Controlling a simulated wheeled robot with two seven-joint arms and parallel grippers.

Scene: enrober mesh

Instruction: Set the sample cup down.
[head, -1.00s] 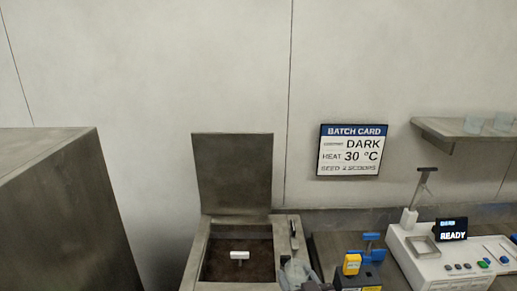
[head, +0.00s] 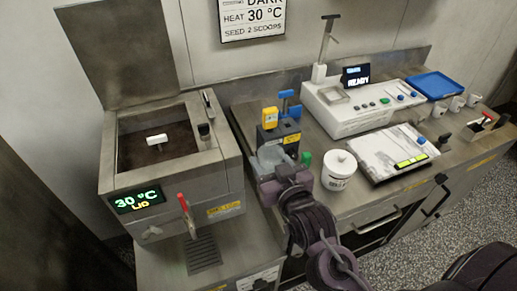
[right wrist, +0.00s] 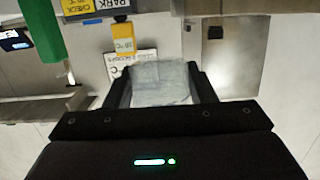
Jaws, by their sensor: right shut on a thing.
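The sample cup (head: 271,155) is clear and looks empty in the head view. My right gripper (head: 272,170) is shut on it, its arm coming up from the lower middle. In the right wrist view the translucent cup (right wrist: 160,80) sits between the two dark fingers of the right gripper (right wrist: 161,88). The cup is beside the melter's right wall, in front of the small dark device; whether it touches anything below cannot be told. My left gripper is not in view.
The melter (head: 170,170) stands left with its lid up and 30 °C showing. A dark device (head: 279,138) with a yellow block stands behind. Bare counter lies below the tub.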

